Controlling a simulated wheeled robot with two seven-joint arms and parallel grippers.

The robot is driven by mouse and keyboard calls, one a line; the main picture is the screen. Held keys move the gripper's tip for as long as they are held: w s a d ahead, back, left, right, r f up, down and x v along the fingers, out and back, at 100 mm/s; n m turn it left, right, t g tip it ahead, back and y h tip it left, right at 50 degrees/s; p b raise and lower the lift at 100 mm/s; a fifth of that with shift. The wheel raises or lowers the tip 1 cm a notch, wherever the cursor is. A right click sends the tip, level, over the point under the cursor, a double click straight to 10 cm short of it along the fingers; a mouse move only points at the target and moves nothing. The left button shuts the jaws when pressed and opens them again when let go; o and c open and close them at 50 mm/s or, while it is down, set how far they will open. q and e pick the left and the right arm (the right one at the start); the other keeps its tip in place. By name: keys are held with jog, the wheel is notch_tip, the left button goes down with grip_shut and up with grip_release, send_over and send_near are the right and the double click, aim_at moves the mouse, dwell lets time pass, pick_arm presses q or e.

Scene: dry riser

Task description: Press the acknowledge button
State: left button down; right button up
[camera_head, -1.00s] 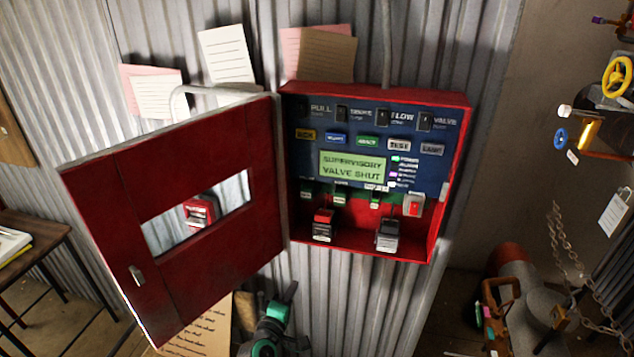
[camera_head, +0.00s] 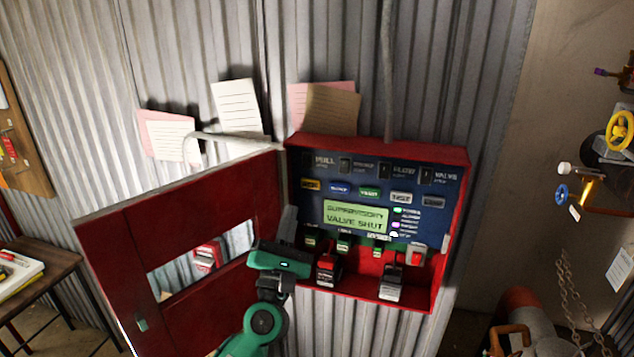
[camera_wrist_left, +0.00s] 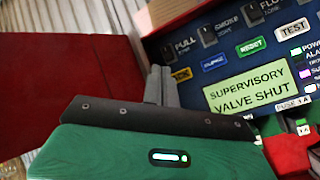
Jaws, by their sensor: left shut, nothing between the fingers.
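The yellow acknowledge button (camera_head: 311,185) is at the left end of a button row on the open red panel (camera_head: 452,240). It also shows in the left wrist view (camera_wrist_left: 181,74), its lettering hard to read. My left gripper (camera_head: 289,212) is shut and empty, in front of the panel's left edge and below the yellow button. In the left wrist view its fingertips (camera_wrist_left: 161,72) appear just left of the yellow button; I cannot tell whether they touch anything. The screen (camera_head: 355,216) reads "SUPERVISORY VALVE SHUT". My right gripper is not in view.
The blue (camera_head: 339,188) and green (camera_head: 369,193) buttons sit right of the yellow one. The red door (camera_head: 110,235) hangs open on the left, beside my left arm. A table (camera_head: 50,265) stands at far left; pipes and valves are at right.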

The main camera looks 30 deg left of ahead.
pick_arm(q)
jog(key=shift+r, duration=0.1)
dwell(0.3)
jog(key=b, duration=0.1)
send_near(311, 183)
jog(key=shift+w+a+r, duration=0.3)
jog(key=shift+w+r, duration=0.25)
jog(key=shift+r, duration=0.25)
jog(key=shift+w+a+r, duration=0.3)
jog(key=shift+w+r, duration=0.25)
jog(key=shift+r, duration=0.25)
jog(key=shift+w+a+r, duration=0.25)
jog(key=shift+w+r, duration=0.3)
jog(key=shift+r, duration=0.2)
jog(key=shift+w, duration=0.15)
jog(key=shift+w+a, duration=0.1)
jog(key=shift+w, duration=0.15)
jog(key=shift+w+a+b, duration=0.1)
jog(key=shift+w+b, duration=0.2)
jog(key=shift+w, duration=0.2)
dwell(0.7)
jog(key=shift+s, duration=0.15)
dwell(0.3)
jog(key=shift+s, duration=0.8)
jog(key=shift+d+p, duration=0.25)
jog(key=shift+p, duration=0.05)
